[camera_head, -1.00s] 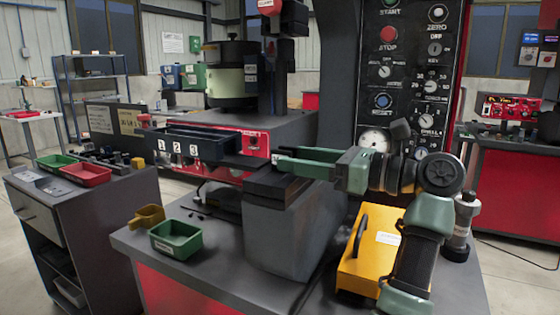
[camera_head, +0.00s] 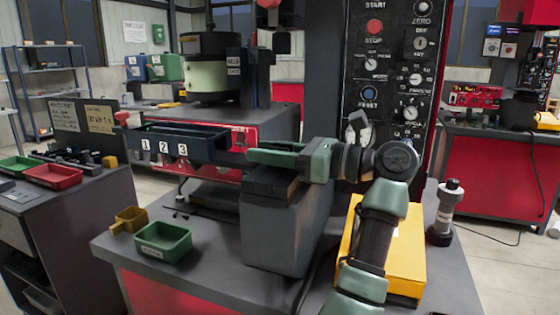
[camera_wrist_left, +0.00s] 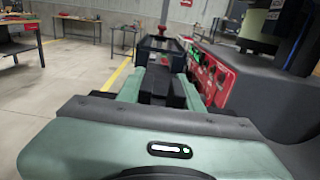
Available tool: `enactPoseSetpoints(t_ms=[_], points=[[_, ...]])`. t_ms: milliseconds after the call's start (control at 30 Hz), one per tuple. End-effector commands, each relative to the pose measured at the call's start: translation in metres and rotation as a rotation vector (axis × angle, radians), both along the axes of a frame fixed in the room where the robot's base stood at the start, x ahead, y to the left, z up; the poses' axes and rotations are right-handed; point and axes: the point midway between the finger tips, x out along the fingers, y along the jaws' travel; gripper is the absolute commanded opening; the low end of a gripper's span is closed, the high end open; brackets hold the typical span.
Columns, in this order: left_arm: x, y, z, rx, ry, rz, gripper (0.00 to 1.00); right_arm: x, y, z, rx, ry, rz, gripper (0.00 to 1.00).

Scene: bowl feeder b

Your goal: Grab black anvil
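A block with a black stepped top (camera_head: 268,183) sits on a grey pedestal (camera_head: 285,232) at the front of the machine bench; I take it for the black anvil. My left gripper (camera_head: 262,154) is green and reaches leftward just over this black top. In the left wrist view its fingers (camera_wrist_left: 160,80) stand apart, with dark shapes between and below them. I cannot tell whether these are the anvil or part of the gripper, nor whether the fingers touch the block. My right gripper is not in view.
A dark tray numbered 1, 2, 3 (camera_head: 180,146) lies just beyond my fingertips. A tall control panel (camera_head: 395,70) stands behind my wrist. A yellow box (camera_head: 405,255) is beside my forearm. A green bin (camera_head: 163,243) and a small yellow bin (camera_head: 130,220) stand at left.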

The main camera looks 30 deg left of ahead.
Motion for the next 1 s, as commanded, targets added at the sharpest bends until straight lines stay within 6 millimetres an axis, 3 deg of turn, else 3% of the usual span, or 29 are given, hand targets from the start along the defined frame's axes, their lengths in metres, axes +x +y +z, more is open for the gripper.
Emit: enactPoseSetpoints(t_ms=[433, 567, 800, 1000], points=[[0.0, 0.0, 0.009, 0.002, -0.004, 0.0, 0.0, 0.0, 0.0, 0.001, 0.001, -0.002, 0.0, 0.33], [-0.001, 0.0, 0.031, 0.001, -0.006, -0.001, 0.0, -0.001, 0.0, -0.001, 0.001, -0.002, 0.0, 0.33], [-0.001, 0.0, 0.079, 0.002, -0.004, 0.0, 0.0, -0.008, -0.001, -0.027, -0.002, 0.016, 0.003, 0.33], [-0.004, 0.01, 0.101, 0.001, -0.002, 0.024, 0.0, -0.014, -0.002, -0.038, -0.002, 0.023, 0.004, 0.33]])
